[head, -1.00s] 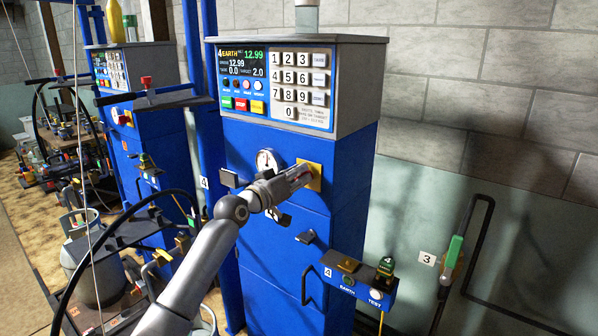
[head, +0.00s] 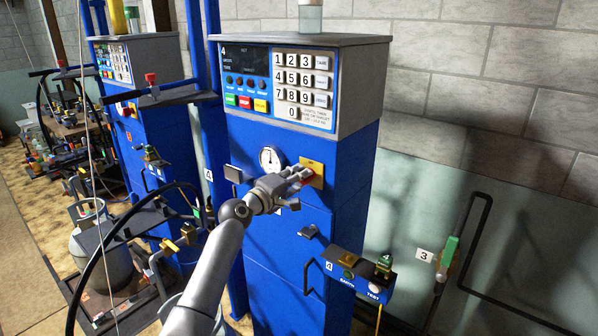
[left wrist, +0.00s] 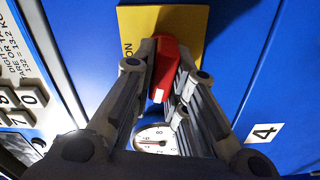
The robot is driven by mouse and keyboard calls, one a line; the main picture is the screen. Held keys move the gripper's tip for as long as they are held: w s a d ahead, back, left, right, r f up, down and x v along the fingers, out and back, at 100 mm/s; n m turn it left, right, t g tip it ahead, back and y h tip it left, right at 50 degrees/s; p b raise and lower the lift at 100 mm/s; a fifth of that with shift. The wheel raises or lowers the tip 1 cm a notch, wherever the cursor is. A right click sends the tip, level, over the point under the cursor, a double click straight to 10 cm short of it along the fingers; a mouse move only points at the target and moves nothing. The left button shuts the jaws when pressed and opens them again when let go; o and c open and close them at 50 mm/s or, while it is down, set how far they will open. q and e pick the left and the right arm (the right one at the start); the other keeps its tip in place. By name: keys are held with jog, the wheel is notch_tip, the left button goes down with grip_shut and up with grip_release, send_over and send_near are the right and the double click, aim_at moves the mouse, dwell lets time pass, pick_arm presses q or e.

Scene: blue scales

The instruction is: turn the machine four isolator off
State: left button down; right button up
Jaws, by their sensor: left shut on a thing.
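Machine four (head: 290,190) is a blue cabinet with a grey top panel; its screen (head: 245,60) is dark apart from faint text. The isolator is a red handle on a yellow plate (head: 312,174) on the cabinet front, right of the gauge. My left gripper (head: 303,178) reaches in from the left and covers most of the handle in the head view. In the left wrist view the red handle (left wrist: 164,66) sits between the two fingers of my left gripper (left wrist: 165,75), which are shut on it. The yellow plate (left wrist: 140,35) shows behind. My right gripper is in neither view.
A gauge (head: 270,159) is left of the isolator. Below it an earth and test box (head: 360,283) juts out at right. A second blue machine (head: 150,120) stands at left, with a gas cylinder (head: 100,245) in front. A green-handled pipe (head: 447,255) is on the right wall.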

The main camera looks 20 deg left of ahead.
pick_arm(q)
jog(key=shift+f+n+p, duration=0.15)
jog(key=shift+n+p, duration=0.35)
jog(key=shift+n, duration=0.6)
jog(key=c, duration=1.4)
grip_release()
jog(key=shift+c, duration=0.2)
jog(key=v, duration=1.2)
